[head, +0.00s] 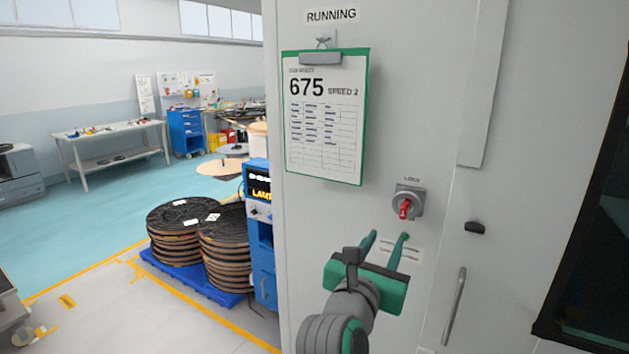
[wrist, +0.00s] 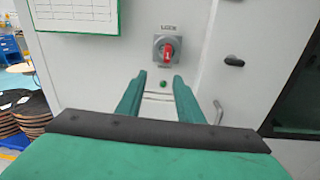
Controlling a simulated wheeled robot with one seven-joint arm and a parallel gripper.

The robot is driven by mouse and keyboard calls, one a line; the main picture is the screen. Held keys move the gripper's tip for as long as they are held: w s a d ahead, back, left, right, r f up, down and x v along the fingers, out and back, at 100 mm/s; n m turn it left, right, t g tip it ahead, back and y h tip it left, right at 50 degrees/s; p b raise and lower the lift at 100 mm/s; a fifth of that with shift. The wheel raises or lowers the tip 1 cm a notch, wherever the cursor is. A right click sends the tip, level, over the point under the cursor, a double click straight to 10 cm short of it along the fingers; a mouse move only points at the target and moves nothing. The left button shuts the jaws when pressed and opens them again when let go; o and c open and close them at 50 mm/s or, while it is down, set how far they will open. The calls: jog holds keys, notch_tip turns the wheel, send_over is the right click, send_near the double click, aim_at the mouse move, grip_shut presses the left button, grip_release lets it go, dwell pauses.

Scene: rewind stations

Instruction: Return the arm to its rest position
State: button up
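My gripper (head: 386,246) is raised in front of the grey cabinet door (head: 440,120), just below the red rotary switch (head: 405,207) labelled LOCK. Its two green fingers are apart with nothing between them. In the wrist view my gripper (wrist: 160,90) is also open, and the red switch (wrist: 168,50) on its grey plate stands beyond and above the fingertips. I cannot tell whether the fingertips touch the door.
A clipboard sheet (head: 326,115) reading 675 hangs on the cabinet under a RUNNING sign (head: 331,15). A door handle (head: 454,305) is right of my gripper. Stacked reels (head: 175,232) stand on a blue pallet (head: 195,280) at left. Open floor (head: 80,215) lies further left.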

jog(key=a+f+m+y, duration=0.2)
jog(key=a+f+m, duration=0.2)
jog(key=f, duration=0.5)
jog(key=a+f+m+y, duration=0.25)
jog(key=a+f, duration=0.25)
jog(key=f, duration=0.4)
jog(key=s+a+f+m+y, duration=0.1)
jog(key=s+a+f+m, duration=0.3)
jog(key=f, duration=0.3)
jog(key=s+a+f+m+y, duration=0.1)
jog(key=s+a+f+m, duration=0.1)
jog(key=s+f+m, duration=0.3)
jog(key=s+a+f+m+y, duration=0.1)
jog(key=s+a+f+m, duration=0.15)
jog(key=s+f, duration=0.4)
jog(key=s+a+f+m, duration=0.1)
jog(key=s+f+m, duration=0.3)
jog(key=s, duration=0.5)
jog(key=s+d+m+y, duration=0.1)
jog(key=s+m, duration=0.6)
jog(key=s, duration=1.1)
jog(key=shift+f, duration=0.2)
jog(key=shift+d, duration=0.2)
